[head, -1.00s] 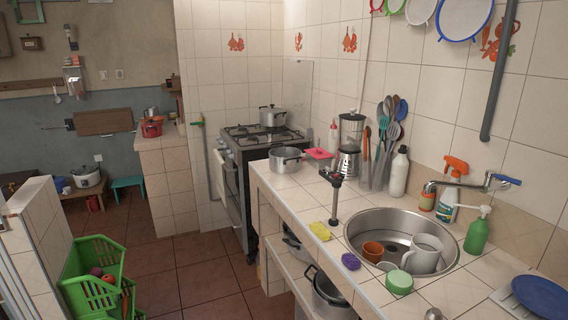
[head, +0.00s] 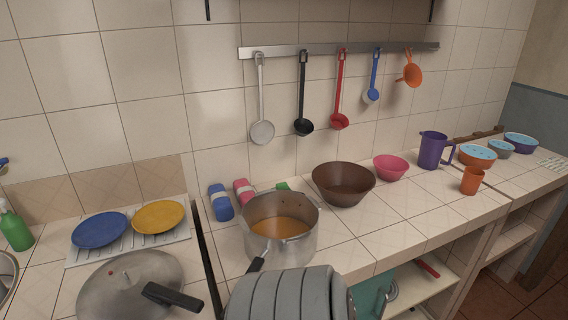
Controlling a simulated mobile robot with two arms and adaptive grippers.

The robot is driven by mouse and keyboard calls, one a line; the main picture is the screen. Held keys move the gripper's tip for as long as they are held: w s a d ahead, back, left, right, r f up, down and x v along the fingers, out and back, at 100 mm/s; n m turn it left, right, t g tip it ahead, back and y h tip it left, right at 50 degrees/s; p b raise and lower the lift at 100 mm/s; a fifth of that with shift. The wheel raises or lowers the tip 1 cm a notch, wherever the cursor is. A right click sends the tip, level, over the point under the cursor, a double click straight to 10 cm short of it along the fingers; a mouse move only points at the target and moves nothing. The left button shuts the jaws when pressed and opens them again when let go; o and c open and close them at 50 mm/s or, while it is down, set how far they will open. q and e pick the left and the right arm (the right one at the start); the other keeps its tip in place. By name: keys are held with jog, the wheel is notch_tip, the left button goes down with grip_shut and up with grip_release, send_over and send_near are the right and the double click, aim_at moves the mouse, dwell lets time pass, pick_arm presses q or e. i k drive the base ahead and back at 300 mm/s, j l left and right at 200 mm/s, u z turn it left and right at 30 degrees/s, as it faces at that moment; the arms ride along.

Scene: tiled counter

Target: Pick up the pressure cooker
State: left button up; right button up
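The pressure cooker (head: 302,248) is an open metal pot with a black handle (head: 257,265) pointing toward the front. It stands upright on the tiled counter, and orange-brown food shows inside. A round metal lid (head: 108,290) with a black handle lies apart from it at the lower left. A grey ribbed shape at the bottom middle is close in front of the pot; I cannot tell what it is. Neither of my grippers shows in the head view.
A brown bowl (head: 344,190) stands close to the right of the pot. A pink bowl (head: 391,168), purple jug (head: 432,150) and orange cup (head: 472,181) stand farther right. Blue (head: 99,230) and yellow (head: 158,217) plates lie at left. Utensils hang from a wall rail (head: 340,49).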

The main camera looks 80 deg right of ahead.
aim_at(279, 227)
jog(key=z, duration=2.6)
jog(key=u, duration=2.35)
jog(key=z, duration=2.35)
jog(key=l, duration=0.55)
jog(key=k+l+u, duration=0.1)
jog(key=l, duration=0.5)
